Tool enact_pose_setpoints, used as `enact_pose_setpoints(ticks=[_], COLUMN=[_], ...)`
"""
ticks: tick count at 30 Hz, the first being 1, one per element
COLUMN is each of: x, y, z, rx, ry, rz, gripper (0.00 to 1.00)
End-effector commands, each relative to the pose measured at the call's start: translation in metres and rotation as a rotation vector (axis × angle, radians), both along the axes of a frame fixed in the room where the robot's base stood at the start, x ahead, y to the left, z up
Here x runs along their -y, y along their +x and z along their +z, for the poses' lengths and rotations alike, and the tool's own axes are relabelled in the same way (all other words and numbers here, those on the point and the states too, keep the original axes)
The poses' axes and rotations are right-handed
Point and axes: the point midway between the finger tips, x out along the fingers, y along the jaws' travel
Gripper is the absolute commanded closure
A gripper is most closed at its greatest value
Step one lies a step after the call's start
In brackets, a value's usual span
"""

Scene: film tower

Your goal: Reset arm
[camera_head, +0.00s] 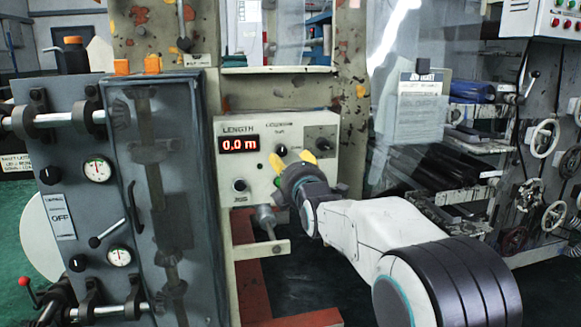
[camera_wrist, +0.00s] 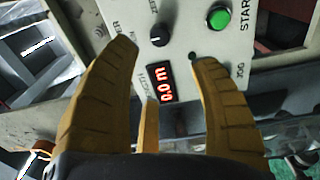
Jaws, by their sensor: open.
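My gripper (camera_head: 291,166) is in front of the control panel (camera_head: 233,120) in the head view, with its yellow fingers pointing toward the panel. In the wrist view my gripper (camera_wrist: 165,55) has its two main fingers spread wide apart. Nothing is held between them. The red display (camera_head: 238,143) reads 0.0 m in the head view. The display also shows turned on its side between the fingers in the wrist view (camera_wrist: 160,84). My white arm reaches in from the lower right. I cannot tell whether a fingertip touches the panel.
A green START button (camera_wrist: 218,17) and a black knob (camera_wrist: 158,35) are on the panel. A grey machine cabinet (camera_head: 160,200) with gauges (camera_head: 97,170) stands left. A pale bar (camera_head: 262,249) juts out below the panel. Handwheels (camera_head: 545,136) and shelved rolls are right.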

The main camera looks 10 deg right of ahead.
Motion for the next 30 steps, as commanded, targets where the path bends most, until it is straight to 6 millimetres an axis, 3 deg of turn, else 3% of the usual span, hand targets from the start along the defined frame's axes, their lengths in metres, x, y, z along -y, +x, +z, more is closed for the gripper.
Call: enact_pose_setpoints(ticks=[17,23,30], x=[0.000,0.001,0.003], y=[-0.010,-0.049,-0.132], z=[0.009,0.027,0.037], rx=[-0.034,-0.197,-0.476], ry=[0.044,0.245,0.594], rz=[-0.001,-0.025,-0.150], gripper=[0.43,0.43,0.43])
